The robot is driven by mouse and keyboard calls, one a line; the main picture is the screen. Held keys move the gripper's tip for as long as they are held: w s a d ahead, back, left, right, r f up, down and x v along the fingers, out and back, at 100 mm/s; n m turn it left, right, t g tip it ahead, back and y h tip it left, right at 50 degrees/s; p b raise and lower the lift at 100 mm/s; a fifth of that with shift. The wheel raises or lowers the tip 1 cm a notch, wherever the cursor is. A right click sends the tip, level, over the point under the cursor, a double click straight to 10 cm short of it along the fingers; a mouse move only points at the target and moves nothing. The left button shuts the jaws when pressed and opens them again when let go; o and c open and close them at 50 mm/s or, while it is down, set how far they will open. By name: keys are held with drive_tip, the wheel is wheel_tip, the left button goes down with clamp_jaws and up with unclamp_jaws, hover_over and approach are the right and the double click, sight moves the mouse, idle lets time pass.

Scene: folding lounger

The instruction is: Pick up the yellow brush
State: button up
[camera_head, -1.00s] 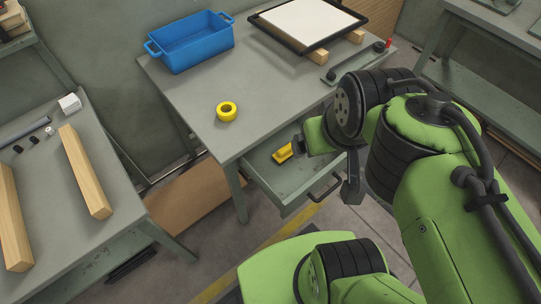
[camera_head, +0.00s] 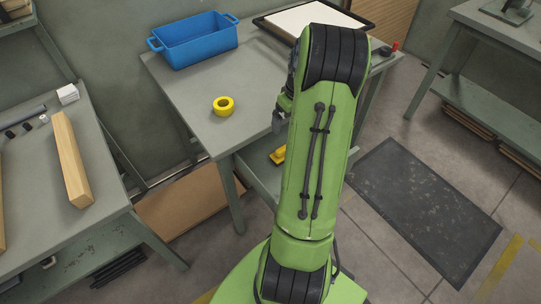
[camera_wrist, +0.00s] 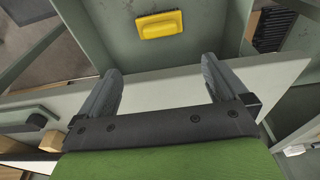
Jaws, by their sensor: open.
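The yellow brush (camera_head: 277,155) lies in the open drawer (camera_head: 262,178) under the grey workbench, partly hidden behind my arm in the head view. In the wrist view the brush (camera_wrist: 159,25) lies flat on the floor of the drawer (camera_wrist: 200,42), beyond my fingertips. My gripper (camera_wrist: 163,72) is open and empty, its two fingers wide apart and pointing towards the drawer. A pale edge runs across the wrist view behind the fingers. In the head view my arm hides most of the gripper and the right part of the drawer.
A side table at left holds a wooden beam (camera_head: 72,160). A dark mat (camera_head: 425,210) lies on clear floor at right.

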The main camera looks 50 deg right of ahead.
sight(284, 147)
drive_tip(key=f+b, duration=0.1)
drive_tip(key=f, duration=0.4)
drive_tip(key=w+f+b, duration=0.1)
drive_tip(key=f+b, duration=0.1)
drive_tip(key=f, duration=0.2)
drive_tip(key=f+b, duration=0.2)
drive_tip(key=f, duration=0.3)
drive_tip(key=shift+w+d+f, duration=0.2)
drive_tip(key=shift+w+f, duration=0.1)
drive_tip(key=shift+w, duration=0.1)
drive_tip(key=shift+r, duration=0.15)
drive_tip(key=shift+c, duration=0.5)
drive_tip(key=c, duration=1)
drive_tip(key=shift+r, duration=0.15)
wheel_tip(284, 147, up, 18)
drive_tip(key=p, duration=0.6)
